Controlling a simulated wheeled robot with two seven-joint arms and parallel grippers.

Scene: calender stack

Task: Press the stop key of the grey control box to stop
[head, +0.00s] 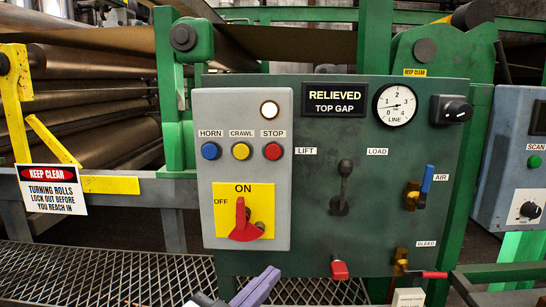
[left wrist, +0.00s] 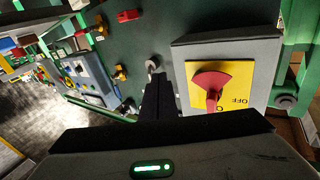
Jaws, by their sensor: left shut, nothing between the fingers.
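The grey control box (head: 221,110) is mounted at the left of the dark green panel. It carries a blue HORN key (head: 210,151), a yellow CRAWL key (head: 241,152) and the red STOP key (head: 273,152) in a row. A white lamp (head: 269,109) sits above STOP. Below is a red rotary handle (head: 243,222) on a yellow ON/OFF plate. My left gripper (head: 268,278) is low in the head view, below the box and apart from it, shut and empty. The left wrist view shows its dark fingers (left wrist: 159,85) beside the box (left wrist: 225,48). My right gripper is out of view.
The panel holds a lever (head: 342,188), a LINE gauge (head: 395,104), a blue AIR valve handle (head: 427,179) and a red knob (head: 339,270) near its lower edge. Rollers (head: 95,85) and a yellow guard (head: 15,105) stand at left. A grating (head: 95,272) lies below.

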